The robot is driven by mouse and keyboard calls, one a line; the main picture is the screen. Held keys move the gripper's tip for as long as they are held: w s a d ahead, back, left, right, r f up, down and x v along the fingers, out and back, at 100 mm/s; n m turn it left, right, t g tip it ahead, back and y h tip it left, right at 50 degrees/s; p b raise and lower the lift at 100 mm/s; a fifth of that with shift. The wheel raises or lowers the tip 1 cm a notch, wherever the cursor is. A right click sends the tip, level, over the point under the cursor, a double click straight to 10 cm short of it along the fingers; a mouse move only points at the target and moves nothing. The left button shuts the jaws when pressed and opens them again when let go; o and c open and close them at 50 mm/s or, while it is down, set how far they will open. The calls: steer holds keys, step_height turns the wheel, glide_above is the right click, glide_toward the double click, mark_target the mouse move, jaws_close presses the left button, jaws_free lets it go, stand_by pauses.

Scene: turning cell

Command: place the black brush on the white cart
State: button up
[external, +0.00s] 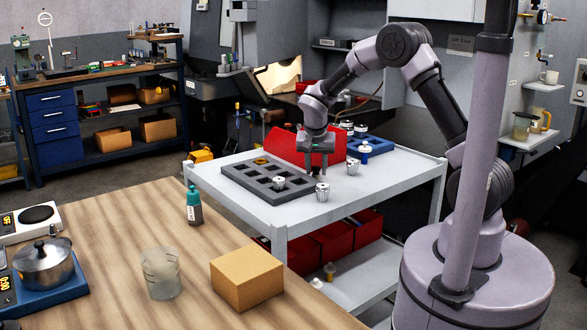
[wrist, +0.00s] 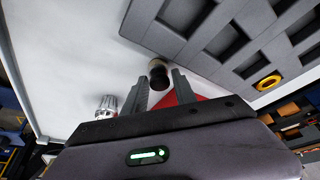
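The white cart (external: 410,162) stands in the middle of the external view; its pale top also fills much of the wrist view (wrist: 75,60). My gripper (external: 316,174) is low over the cart top, right of the grey tray. In the wrist view my gripper (wrist: 160,80) has its two fingers apart. A small dark piece with a beige band (wrist: 158,72), apparently the black brush, shows between the fingertips, with a visible gap on each side. In the external view the fingers mostly hide it. I cannot tell exactly how it meets the cart top.
A grey compartment tray (external: 245,186) lies close on the left, holding a yellow ring (wrist: 268,83). A red bin (external: 290,146) and blue tray (external: 372,148) are behind. The cart's front right is clear.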

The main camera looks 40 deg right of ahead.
steer(key=s+a+r+y+p, duration=0.15)
steer(key=s+r, duration=0.25)
steer(key=r, duration=0.4)
steer(key=s+a+r+h+p, duration=0.1)
steer(key=s+r+p, duration=0.1)
steer(key=s+r, duration=0.45)
steer(key=s+a+r+n+t+y, duration=0.1)
steer(key=s+r+n+y, duration=0.1)
steer(key=s, duration=0.8)
steer(key=s+a+r+n+t+y, duration=0.1)
steer(key=s+r, duration=0.3)
steer(key=s, duration=0.7)
steer(key=shift+s+a+n+t+y, duration=0.2)
steer(key=shift+a+n+t+y, duration=0.1)
steer(key=shift+a+n+y, duration=0.55)
